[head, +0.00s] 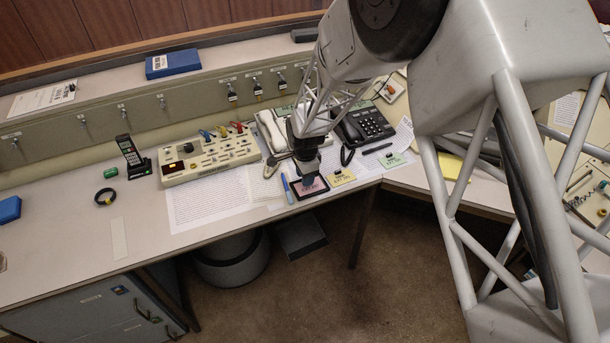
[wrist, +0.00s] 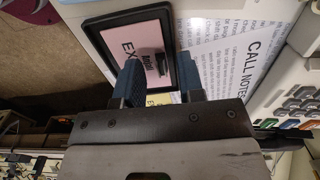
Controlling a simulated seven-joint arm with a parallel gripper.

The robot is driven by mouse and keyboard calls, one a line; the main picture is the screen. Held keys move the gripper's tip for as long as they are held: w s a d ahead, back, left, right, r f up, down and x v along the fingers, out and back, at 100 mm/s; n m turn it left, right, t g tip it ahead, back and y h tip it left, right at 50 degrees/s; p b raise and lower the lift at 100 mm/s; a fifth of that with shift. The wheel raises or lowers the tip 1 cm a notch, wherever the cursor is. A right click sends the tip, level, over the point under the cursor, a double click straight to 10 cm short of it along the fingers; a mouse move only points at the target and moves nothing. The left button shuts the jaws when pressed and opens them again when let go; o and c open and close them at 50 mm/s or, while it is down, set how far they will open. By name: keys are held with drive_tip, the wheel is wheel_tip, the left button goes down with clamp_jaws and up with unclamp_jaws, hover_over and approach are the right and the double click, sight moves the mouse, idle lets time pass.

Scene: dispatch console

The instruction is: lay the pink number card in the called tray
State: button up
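The pink card (wrist: 130,40) with black lettering lies in a shallow black-rimmed tray (wrist: 94,38) in the wrist view. A small dark piece stands on the card's middle. In the head view the pink card (head: 313,187) shows at the desk's front edge, partly behind my gripper (head: 308,178). My gripper is just above the card. Its two blue fingers (wrist: 158,70) are apart in the wrist view, one on each side of the dark piece, with a gap visible between them. Contact with the card cannot be told. The tray's near part is hidden by my gripper.
A yellow card (head: 342,177) and a green card (head: 392,160) lie to the right. A blue marker (head: 287,188) is just left of the tray. The telephone (head: 362,124) and switch console (head: 208,158) stand behind. The desk's left front is mostly clear.

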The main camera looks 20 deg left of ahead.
drive_tip(key=shift+r, duration=0.2)
wheel_tip(320, 180, up, 13)
idle(0.8)
drive_tip(key=shift+d, duration=0.1)
idle(0.7)
drive_tip(key=s+d+r+n, duration=0.1)
drive_tip(key=s+d+r, duration=0.1)
drive_tip(key=d+r, duration=0.55)
drive_tip(key=s+d+r+n+t, duration=0.1)
drive_tip(key=s+d+r+n, duration=0.2)
drive_tip(key=d, duration=0.7)
drive_tip(key=s+d+r, duration=0.2)
drive_tip(key=d+r, duration=0.5)
drive_tip(key=d, duration=0.1)
drive_tip(key=s+d+r+n, duration=0.2)
drive_tip(key=s+d, duration=0.7)
drive_tip(key=s, duration=0.2)
drive_tip(key=s+d+r+n+t, duration=0.1)
drive_tip(key=s+d+r+n, duration=0.1)
drive_tip(key=s+d, duration=0.8)
drive_tip(key=shift+s+n+t, duration=0.3)
drive_tip(key=shift+s+n, duration=0.1)
drive_tip(key=shift+s, duration=0.65)
